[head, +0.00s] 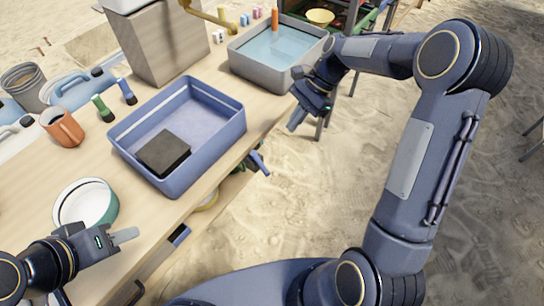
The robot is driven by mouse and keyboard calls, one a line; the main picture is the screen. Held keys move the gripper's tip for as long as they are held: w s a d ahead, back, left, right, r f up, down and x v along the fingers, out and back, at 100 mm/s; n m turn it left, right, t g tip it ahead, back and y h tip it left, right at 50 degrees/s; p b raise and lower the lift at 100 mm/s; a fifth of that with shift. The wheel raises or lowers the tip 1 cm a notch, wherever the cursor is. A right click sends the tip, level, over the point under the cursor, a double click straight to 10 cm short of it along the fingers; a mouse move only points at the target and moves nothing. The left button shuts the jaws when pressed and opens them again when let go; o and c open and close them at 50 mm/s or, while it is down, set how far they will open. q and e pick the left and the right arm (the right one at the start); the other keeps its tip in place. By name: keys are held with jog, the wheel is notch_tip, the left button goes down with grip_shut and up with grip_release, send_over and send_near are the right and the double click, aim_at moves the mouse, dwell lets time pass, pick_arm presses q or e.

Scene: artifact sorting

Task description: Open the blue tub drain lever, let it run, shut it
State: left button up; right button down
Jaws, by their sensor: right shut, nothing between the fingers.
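The blue tub (237,128) stands on the wooden table with a dark flat block (163,152) in it. A small blue part (258,163), which looks like the drain lever, sticks out at the table edge beside the tub's right corner; its position is too small to tell. My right gripper (297,119) is shut and empty, out past the table edge, up and right of that part and apart from it. My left gripper (126,236) is over the near edge of the table, below the white-green bowl (106,205); its finger opening cannot be made out.
A brown cup (63,128), green and blue torches (103,109) and blue jugs (82,90) stand left of the tub. Sandy ground lies right of the table.

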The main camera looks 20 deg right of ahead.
jog(key=b+x, duration=0.1)
jog(key=x, duration=1.2)
jog(key=shift+a+f+b, duration=0.15)
jog(key=shift+f+b, duration=0.15)
jog(key=shift+b, duration=0.05)
jog(key=shift+s, duration=0.15)
jog(key=shift+a, duration=0.1)
